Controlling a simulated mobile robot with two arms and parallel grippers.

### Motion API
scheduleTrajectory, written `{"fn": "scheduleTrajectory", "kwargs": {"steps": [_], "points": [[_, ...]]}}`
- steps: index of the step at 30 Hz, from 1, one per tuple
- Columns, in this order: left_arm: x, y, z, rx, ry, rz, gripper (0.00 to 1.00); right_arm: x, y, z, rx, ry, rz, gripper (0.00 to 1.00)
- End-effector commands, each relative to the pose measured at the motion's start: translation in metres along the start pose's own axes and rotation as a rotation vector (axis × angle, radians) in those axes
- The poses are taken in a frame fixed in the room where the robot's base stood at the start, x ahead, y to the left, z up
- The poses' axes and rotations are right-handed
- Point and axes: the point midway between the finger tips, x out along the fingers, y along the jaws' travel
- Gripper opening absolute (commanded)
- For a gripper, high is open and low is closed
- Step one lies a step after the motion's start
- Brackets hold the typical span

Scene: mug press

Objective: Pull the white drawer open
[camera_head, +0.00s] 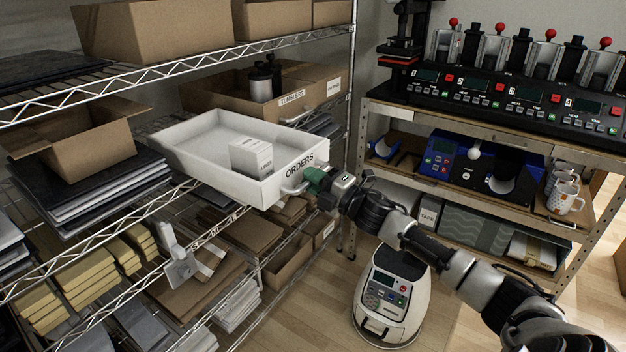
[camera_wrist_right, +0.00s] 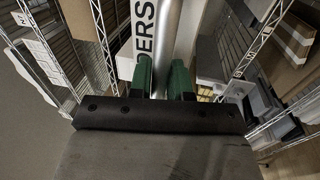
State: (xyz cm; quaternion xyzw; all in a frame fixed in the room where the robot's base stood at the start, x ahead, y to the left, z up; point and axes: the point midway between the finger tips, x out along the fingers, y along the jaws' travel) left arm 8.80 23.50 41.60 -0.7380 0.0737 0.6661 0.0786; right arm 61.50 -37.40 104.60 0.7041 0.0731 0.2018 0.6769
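The white drawer (camera_head: 205,163) marked ORDERS sits on the wire shelf at the left, its front panel out past the shelf's front edge. A small white box (camera_head: 251,157) stands inside it. My right gripper (camera_head: 310,182) is at the handle (camera_head: 293,188) on the drawer's front. In the right wrist view its green fingers (camera_wrist_right: 162,80) lie on either side of the pale handle bar (camera_wrist_right: 163,45), closed on it. The drawer's front (camera_wrist_right: 134,40) with part of its lettering shows behind. My left gripper is not in view.
Cardboard boxes (camera_head: 90,140) and dark stacks flank the drawer on the wire rack. A white machine (camera_head: 392,295) stands on the floor below my right arm. A workbench with mug presses (camera_head: 500,95) and mugs (camera_head: 563,197) is at the right. Some floor is clear between.

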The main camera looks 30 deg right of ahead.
Motion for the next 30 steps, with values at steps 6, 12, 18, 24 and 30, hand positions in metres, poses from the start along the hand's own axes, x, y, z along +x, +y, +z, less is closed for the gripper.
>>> {"fn": "scheduleTrajectory", "kwargs": {"steps": [6, 12, 18, 24, 30], "points": [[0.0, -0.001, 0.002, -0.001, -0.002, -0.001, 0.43, 0.0, 0.0, 0.0, 0.0, 0.0, -0.001, 0.4], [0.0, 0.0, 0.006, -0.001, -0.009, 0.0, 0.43, -0.001, 0.0, 0.0, 0.0, -0.001, 0.0, 0.4], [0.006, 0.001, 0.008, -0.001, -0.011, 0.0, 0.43, -0.017, -0.003, 0.001, 0.0, -0.001, -0.002, 0.4], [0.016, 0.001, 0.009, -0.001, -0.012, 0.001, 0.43, -0.052, -0.005, 0.0, 0.001, -0.001, -0.005, 0.4], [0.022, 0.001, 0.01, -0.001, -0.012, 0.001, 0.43, -0.083, -0.004, -0.001, 0.0, 0.001, -0.004, 0.4]]}}
